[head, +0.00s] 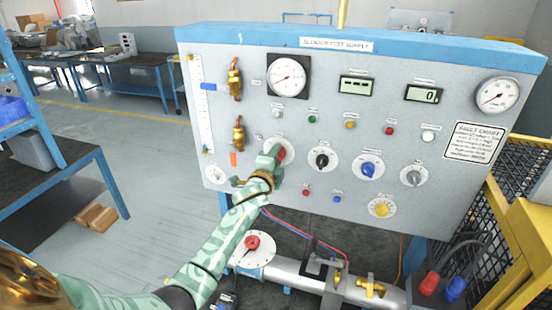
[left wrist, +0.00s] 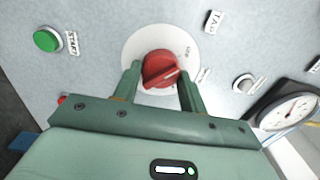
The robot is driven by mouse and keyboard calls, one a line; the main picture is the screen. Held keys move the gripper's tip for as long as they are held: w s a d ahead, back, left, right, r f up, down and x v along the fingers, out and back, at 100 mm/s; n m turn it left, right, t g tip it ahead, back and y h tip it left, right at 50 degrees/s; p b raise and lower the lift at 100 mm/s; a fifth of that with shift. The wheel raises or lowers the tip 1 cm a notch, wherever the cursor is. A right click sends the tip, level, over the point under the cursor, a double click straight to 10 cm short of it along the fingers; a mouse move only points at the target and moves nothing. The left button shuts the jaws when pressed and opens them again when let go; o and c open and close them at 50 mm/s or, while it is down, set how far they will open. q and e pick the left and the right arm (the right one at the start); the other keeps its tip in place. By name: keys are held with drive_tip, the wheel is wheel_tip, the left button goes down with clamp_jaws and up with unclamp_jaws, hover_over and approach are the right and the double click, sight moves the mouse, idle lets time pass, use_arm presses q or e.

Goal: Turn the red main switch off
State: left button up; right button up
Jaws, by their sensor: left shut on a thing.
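The red main switch (left wrist: 161,69) is a rotary knob on a round white dial plate (left wrist: 133,48) on the grey panel. In the head view the red knob (head: 282,154) shows only in part behind my left gripper (head: 272,160). In the left wrist view my left gripper (left wrist: 161,82) has one finger on each side of the knob and is shut on it. The knob's ridge runs slantwise in that view. The dial's lettering is too small to read surely. My right gripper is not in view.
The panel (head: 225,110) also carries a black knob (head: 322,160), a blue knob (head: 369,169), gauges, lamps and brass valves. A yellow frame (head: 520,225) stands at the right.

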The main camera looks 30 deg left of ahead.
use_arm(q)
drive_tip(key=o, duration=1)
drive_tip(key=shift+c, duration=0.2)
drive_tip(key=v, duration=1.6)
drive_tip(key=shift+s+b, duration=0.2)
drive_tip(key=shift+b, duration=0.15)
drive_tip(key=shift+d, duration=0.15)
